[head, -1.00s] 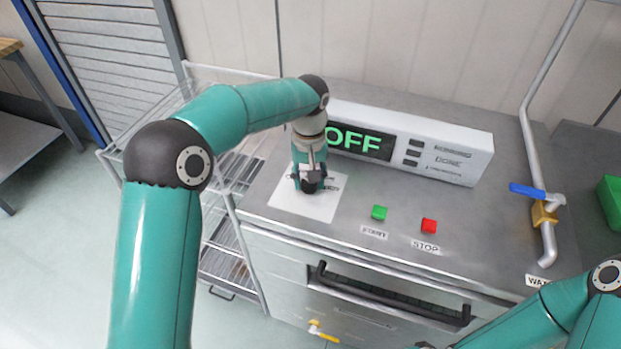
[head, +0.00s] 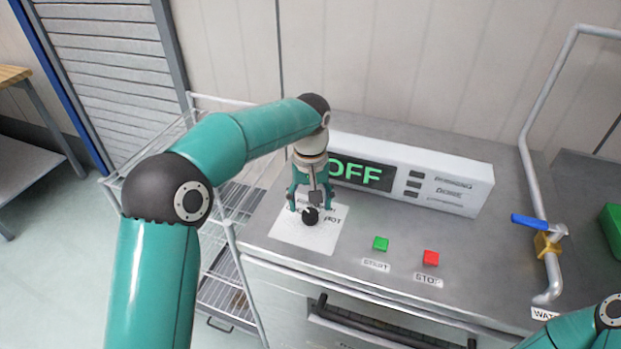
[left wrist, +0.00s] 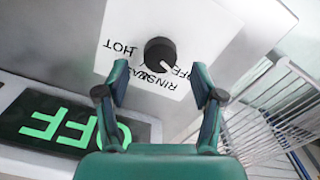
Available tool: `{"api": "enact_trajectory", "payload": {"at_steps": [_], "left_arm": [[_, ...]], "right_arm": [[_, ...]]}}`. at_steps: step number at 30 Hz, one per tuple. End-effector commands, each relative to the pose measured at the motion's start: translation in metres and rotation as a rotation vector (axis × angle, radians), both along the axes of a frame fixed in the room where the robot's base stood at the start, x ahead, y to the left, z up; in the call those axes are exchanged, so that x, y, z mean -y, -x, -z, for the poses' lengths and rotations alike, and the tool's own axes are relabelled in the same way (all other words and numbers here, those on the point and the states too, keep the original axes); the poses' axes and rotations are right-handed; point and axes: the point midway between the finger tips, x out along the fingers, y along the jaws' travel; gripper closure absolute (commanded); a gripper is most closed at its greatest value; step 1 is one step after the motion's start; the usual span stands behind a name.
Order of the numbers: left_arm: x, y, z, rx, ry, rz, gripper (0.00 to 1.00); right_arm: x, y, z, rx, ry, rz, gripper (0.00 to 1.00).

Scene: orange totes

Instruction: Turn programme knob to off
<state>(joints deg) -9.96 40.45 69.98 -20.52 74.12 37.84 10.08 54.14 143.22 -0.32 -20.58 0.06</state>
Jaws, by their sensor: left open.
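The programme knob (head: 310,215) is a small black dial on a white label plate (head: 328,238) on the machine's top. In the left wrist view the knob (left wrist: 160,54) has a pale pointer line directed toward the label's lower right, near the partly covered "OFF" lettering. My left gripper (head: 308,205) is open above the knob, pointing down; in the left wrist view its two fingers (left wrist: 163,94) stand apart, with the knob beyond their tips and clear of both. The display (head: 360,174) reads "OFF" in green. My right gripper is out of view.
A green start button (head: 380,243) and a red stop button (head: 431,258) sit right of the label plate. A pipe with a blue valve handle (head: 528,221) rises at the right. A wire rack (head: 225,290) stands left of the machine.

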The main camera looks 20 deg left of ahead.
Motion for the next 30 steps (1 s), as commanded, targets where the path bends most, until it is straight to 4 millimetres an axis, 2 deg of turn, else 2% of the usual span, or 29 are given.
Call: {"api": "enact_trajectory", "payload": {"at_steps": [6, 13, 18, 30], "left_arm": [[0.001, -0.002, -0.046, 0.005, 0.000, -0.001, 0.33], [0.000, -0.001, -0.080, 0.002, 0.000, 0.000, 0.33], [0.000, 0.000, -0.089, -0.001, -0.001, 0.000, 0.33], [0.000, 0.000, -0.089, -0.001, -0.001, 0.000, 0.33]], "right_arm": [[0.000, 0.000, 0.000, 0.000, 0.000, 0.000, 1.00], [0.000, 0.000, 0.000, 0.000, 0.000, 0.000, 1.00], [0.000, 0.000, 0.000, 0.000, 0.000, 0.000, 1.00], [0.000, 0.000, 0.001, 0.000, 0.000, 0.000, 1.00]]}}
